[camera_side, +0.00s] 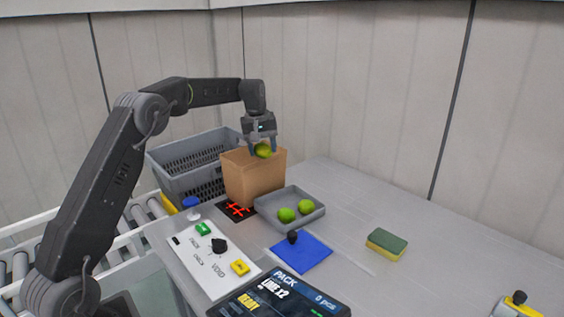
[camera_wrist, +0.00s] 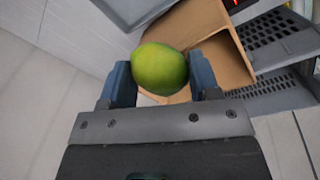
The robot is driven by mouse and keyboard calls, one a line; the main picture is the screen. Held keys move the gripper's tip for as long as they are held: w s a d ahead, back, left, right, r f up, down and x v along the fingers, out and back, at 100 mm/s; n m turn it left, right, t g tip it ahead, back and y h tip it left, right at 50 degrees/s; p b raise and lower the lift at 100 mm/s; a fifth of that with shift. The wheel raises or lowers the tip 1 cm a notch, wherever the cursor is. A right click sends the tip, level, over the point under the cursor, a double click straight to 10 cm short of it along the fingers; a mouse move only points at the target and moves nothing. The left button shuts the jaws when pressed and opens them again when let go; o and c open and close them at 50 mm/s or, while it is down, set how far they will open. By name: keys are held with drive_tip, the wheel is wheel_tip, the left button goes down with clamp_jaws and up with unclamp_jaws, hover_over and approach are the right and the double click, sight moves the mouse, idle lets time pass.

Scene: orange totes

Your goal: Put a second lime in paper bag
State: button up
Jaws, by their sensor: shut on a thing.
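My gripper (camera_side: 262,147) is shut on a lime (camera_side: 264,151) and holds it at the top of the paper bag, near its opening. In the wrist view the lime (camera_wrist: 160,69) sits between the two blue-grey fingers of my gripper (camera_wrist: 162,84). The brown paper bag (camera_side: 254,181) stands upright on the table. Its open top also shows in the wrist view (camera_wrist: 226,62), behind the lime. The inside of the bag is mostly hidden. Two more limes (camera_side: 286,215) (camera_side: 306,206) lie in a grey tray (camera_side: 268,211) in front of the bag.
A grey crate (camera_side: 185,178) stands behind and left of the bag. A control panel (camera_side: 212,252) with knobs and buttons, a screen (camera_side: 282,297), a blue mat (camera_side: 302,254) and a sponge (camera_side: 387,244) lie nearer the camera. The right of the table is largely free.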

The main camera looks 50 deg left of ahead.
drive_tip(key=s+a+f+n, duration=0.1)
drive_tip(key=a+n, duration=0.4)
drive_tip(key=a, duration=0.3)
drive_tip(key=shift+s+a+f+y, duration=0.3)
drive_tip(key=shift+a+f+y, duration=0.05)
drive_tip(key=shift+a+y, duration=0.05)
drive_tip(key=o, duration=1)
drive_tip(key=shift+r, duration=0.1)
wheel_tip(320, 180, up, 13)
drive_tip(key=s+d, duration=0.1)
drive_tip(key=s, duration=0.1)
drive_tip(key=shift+r, duration=0.2)
drive_tip(key=shift+d, duration=0.1)
